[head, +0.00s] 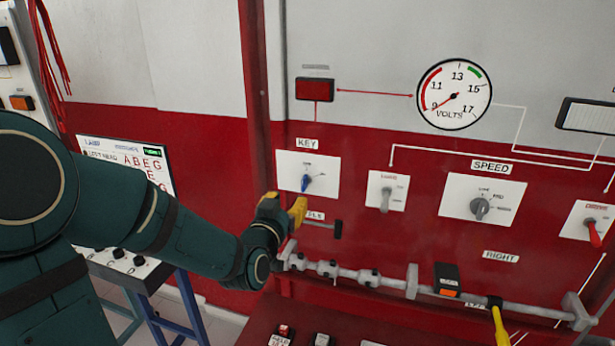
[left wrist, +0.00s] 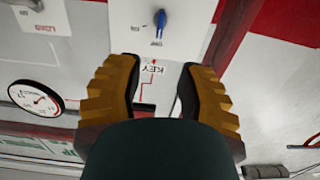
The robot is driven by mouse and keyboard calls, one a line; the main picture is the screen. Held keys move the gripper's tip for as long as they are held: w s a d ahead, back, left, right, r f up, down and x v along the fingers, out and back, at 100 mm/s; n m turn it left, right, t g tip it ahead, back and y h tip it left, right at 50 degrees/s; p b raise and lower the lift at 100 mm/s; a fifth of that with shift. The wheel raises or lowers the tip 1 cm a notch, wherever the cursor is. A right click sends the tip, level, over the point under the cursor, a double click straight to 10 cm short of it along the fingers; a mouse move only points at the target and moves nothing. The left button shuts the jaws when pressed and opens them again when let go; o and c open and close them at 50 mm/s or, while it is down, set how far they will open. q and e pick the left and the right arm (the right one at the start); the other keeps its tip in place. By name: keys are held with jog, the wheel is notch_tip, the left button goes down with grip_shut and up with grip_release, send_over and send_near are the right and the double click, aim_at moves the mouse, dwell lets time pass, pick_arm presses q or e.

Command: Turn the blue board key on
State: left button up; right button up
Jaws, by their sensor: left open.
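The blue key (head: 305,183) is a small blue knob on a white plate (head: 327,171) under the KEY label on the red board. It stands roughly upright in the head view; the small lettering around it is too blurred to read surely. My left gripper (head: 284,206) is just below and left of the key, with its yellow fingers apart and nothing between them. In the left wrist view, the open left gripper (left wrist: 160,72) has the blue key (left wrist: 161,20) beyond its fingertips, not touching it. My right gripper is not seen.
A grey toggle (head: 385,200), a grey SPEED knob (head: 480,208) and a red switch (head: 595,234) lie to the right. A volts gauge (head: 455,94) is above. A grey rail (head: 345,273) runs below the key, and a red post (head: 256,95) stands left.

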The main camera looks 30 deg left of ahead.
aim_at(302, 181)
pick_arm(q)
jog(key=p+x, duration=0.1)
jog(key=x, duration=1)
jog(key=shift+w+d, duration=0.1)
jog(key=shift+w, duration=0.05)
grip_shut()
